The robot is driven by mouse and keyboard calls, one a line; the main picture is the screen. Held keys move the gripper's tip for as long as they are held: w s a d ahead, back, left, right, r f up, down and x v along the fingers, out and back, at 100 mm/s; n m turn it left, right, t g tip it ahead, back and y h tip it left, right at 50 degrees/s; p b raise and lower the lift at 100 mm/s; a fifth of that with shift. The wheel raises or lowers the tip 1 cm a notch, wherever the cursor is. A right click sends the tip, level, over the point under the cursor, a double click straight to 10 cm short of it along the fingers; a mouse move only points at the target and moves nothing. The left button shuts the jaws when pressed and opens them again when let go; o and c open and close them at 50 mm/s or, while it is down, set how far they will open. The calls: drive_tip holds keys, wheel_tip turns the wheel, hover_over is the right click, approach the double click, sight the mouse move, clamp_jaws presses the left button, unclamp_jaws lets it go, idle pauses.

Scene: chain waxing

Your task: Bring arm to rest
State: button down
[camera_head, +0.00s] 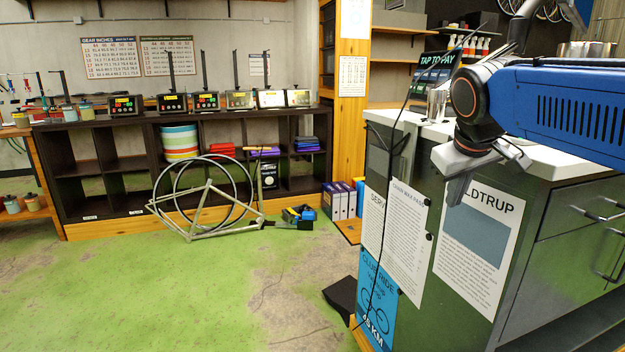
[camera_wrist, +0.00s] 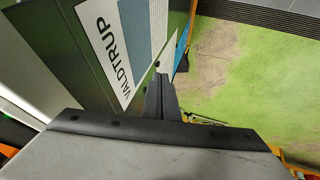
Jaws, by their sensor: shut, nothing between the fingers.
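My blue arm (camera_head: 570,108) reaches in from the right in the head view, above the green counter cabinet. My gripper (camera_head: 460,188) hangs from its end, pointing down in front of the cabinet's poster side. In the wrist view my gripper (camera_wrist: 162,92) has its dark fingers together with nothing between them. The cabinet's green side and a white poster (camera_wrist: 115,40) lie close to the left of the fingers there. Green floor shows below and to the right.
The white countertop (camera_head: 560,160) is just behind and beneath my arm, with a metal cup (camera_head: 437,105) on it. Bike frame and wheels (camera_head: 205,200) lean against the dark shelf (camera_head: 120,172) at the back left. The green floor (camera_head: 130,290) in front is mostly clear.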

drive_tip(key=s+f+m+g+y, duration=0.1)
drive_tip(key=s+f+m+y, duration=0.1)
drive_tip(key=s+f, duration=1.9)
drive_tip(key=shift+s+a+f+m, duration=0.15)
drive_tip(key=shift+a+f+m, duration=0.25)
drive_tip(key=shift+f, duration=0.5)
